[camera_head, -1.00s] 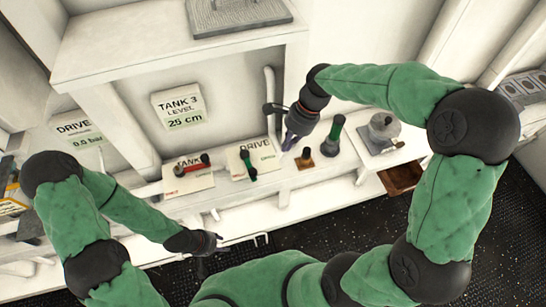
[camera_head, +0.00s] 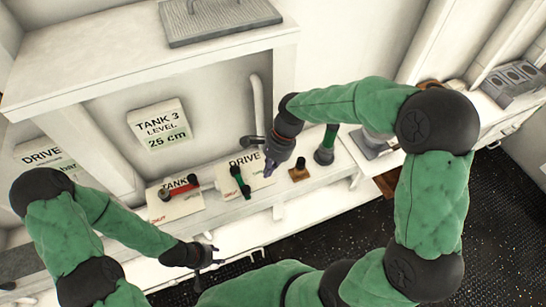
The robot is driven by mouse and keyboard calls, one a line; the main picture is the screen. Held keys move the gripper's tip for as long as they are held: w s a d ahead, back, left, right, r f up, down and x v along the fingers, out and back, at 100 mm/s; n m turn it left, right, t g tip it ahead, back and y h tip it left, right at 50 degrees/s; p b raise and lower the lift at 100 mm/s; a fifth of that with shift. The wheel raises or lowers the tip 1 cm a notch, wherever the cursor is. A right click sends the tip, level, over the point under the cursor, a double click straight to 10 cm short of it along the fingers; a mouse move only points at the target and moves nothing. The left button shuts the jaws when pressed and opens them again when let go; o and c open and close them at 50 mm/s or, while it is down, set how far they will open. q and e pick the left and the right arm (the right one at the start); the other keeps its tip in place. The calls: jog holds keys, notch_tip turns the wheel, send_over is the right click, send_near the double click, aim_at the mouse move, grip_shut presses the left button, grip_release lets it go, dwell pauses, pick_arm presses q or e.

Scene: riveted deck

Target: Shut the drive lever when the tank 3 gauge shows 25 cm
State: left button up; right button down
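The drive lever (camera_head: 239,180), with a green handle, sits on a white plate labelled DRIVE (camera_head: 262,180) on the ledge. My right gripper (camera_head: 270,165) hangs over the right part of that plate, to the right of the lever and apart from it. Its fingers point down; their gap is not clear. My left gripper (camera_head: 214,256) is low in front of the ledge, empty, with its fingers spread.
A red-handled lever (camera_head: 180,190) on a TANK plate (camera_head: 160,208) is left of the drive lever. A small brown-based knob (camera_head: 299,172) and a green-handled post (camera_head: 326,146) stand to the right. A drive pressure panel (camera_head: 35,152) at far left is partly hidden by my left arm.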

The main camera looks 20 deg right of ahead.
jog(key=shift+s+a+f+p, duration=0.1)
jog(key=shift+s+a+p, duration=0.05)
jog(key=shift+a, duration=0.5)
jog(key=shift+s+a+f+p, duration=0.1)
jog(key=shift+s+a+f, duration=0.1)
jog(key=shift+a, duration=0.5)
jog(key=shift+s+a+f+p, duration=0.1)
jog(key=shift+s+a+p, duration=0.05)
jog(key=shift+a, duration=0.5)
jog(key=shift+s+a+p, duration=0.25)
jog(key=shift+a+p, duration=0.05)
jog(key=shift+a, duration=0.4)
